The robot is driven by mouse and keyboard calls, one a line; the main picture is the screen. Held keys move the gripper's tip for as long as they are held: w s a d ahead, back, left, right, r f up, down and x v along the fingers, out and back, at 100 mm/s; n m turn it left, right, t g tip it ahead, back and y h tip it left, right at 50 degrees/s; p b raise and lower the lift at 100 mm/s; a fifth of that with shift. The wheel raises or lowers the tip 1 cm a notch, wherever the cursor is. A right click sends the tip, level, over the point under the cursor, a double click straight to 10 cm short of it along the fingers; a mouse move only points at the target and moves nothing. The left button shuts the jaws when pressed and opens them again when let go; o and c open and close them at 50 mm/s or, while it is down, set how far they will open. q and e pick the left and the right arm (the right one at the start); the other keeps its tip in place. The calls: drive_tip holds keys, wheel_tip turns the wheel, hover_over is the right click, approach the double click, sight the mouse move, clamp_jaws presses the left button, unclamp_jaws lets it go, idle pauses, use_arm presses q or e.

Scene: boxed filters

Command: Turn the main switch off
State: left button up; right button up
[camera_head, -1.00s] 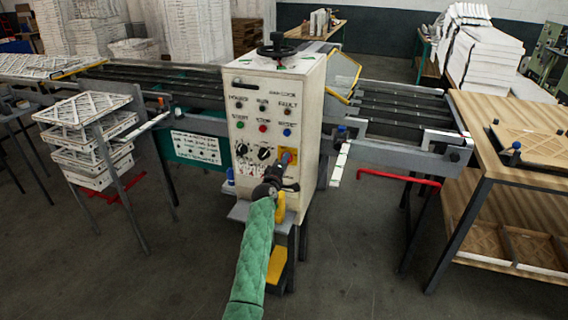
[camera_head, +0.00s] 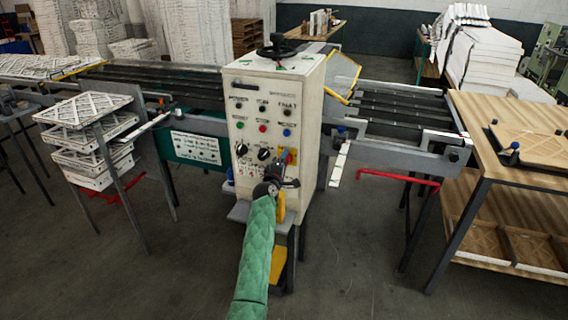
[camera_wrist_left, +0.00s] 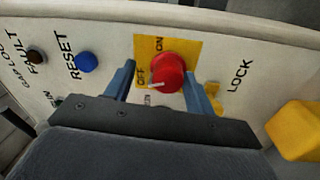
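The main switch is a red round knob (camera_wrist_left: 168,73) on a yellow plate marked ON and OFF. Its white pointer mark is at the lower left, beside the word OFF. In the head view the switch (camera_head: 291,155) is on the front of the white control cabinet (camera_head: 306,115), partly hidden by my gripper. My left gripper (camera_head: 282,164) is in front of it. In the left wrist view its two blue fingers (camera_wrist_left: 160,84) are apart, one on each side of the knob, with a visible gap on the left. My right gripper is not in view.
A blue RESET button (camera_wrist_left: 86,62) and a yellow block (camera_wrist_left: 298,130) flank the switch. A handwheel (camera_head: 276,48) tops the cabinet. Conveyor rails run left and right. A wooden table (camera_head: 500,120) stands right, stacked filters (camera_head: 92,140) left.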

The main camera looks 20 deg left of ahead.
use_arm(q)
drive_tip(key=shift+w+a+f, duration=0.1)
drive_tip(key=shift+w+f, duration=0.2)
drive_tip(key=shift+f, duration=0.25)
drive_tip(key=s+p, duration=0.2)
drive_tip(key=s, duration=0.5)
drive_tip(key=shift+s+a+f, duration=0.15)
drive_tip(key=shift+s+f, duration=0.05)
drive_tip(key=shift+s, duration=0.2)
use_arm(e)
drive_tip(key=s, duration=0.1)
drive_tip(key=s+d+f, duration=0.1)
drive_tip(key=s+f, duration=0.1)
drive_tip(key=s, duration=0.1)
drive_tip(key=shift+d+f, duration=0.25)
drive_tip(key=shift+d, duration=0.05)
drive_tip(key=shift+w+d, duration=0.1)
